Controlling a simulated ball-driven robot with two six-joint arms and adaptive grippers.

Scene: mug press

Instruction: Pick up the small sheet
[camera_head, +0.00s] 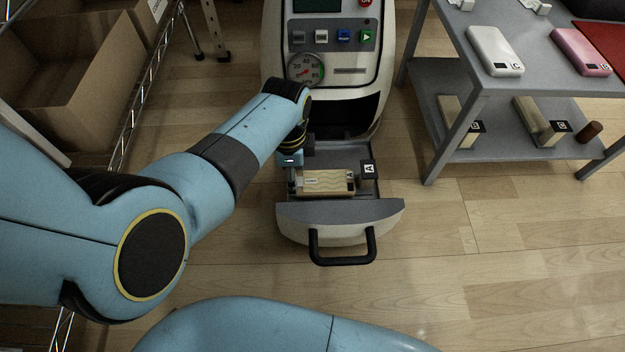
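A small pale sheet (325,180) with wavy lines lies on a wooden block in the open drawer (340,215) of the white press. A black tag marked A (369,169) stands at the block's right end. My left gripper (292,184) points down into the drawer at the left end of the sheet. The gripper is small here, and its wrist and arm hide part of it. I cannot tell whether its fingers touch the sheet or are closed on it. My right gripper is out of view.
The press (330,60) stands behind the drawer, with a gauge and buttons. A grey two-level table (440,30) at right holds a white case (494,50), a pink case (581,51) and lower wooden blocks. Cardboard boxes (70,60) stand on a left rack. Floor right of the drawer is clear.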

